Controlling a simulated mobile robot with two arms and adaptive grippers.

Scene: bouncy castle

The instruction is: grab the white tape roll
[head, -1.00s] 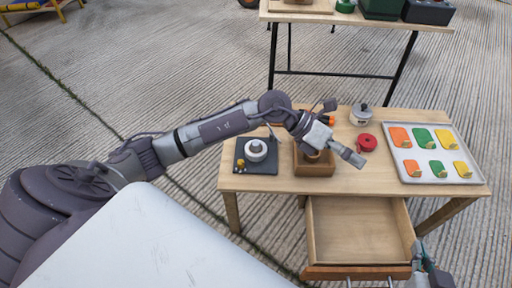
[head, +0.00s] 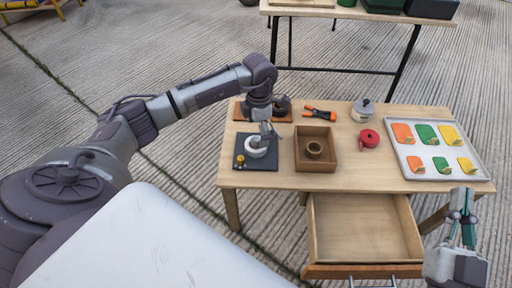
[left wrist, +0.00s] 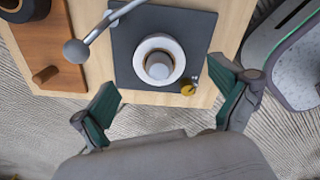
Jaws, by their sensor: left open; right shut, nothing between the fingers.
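The white tape roll (head: 257,149) sits around a grey post on a dark square base (head: 270,164), at the left of the wooden table. It also shows from above in the left wrist view (left wrist: 145,51). My left gripper (head: 265,131) is above the roll, pointing down and partly covering it in the head view. In the left wrist view my left gripper (left wrist: 168,95) has its fingers wide apart, with nothing between them; the roll lies beyond the fingertips. My right gripper (head: 463,205) is shut and empty at the lower right, beside the table.
A metal rod with a ball end (left wrist: 76,51) reaches over the base near the roll. A yellow knob (left wrist: 188,89) is at the base's corner. A wooden box (head: 316,185) holds a brown roll. An open drawer (head: 365,235) juts out below the tabletop.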

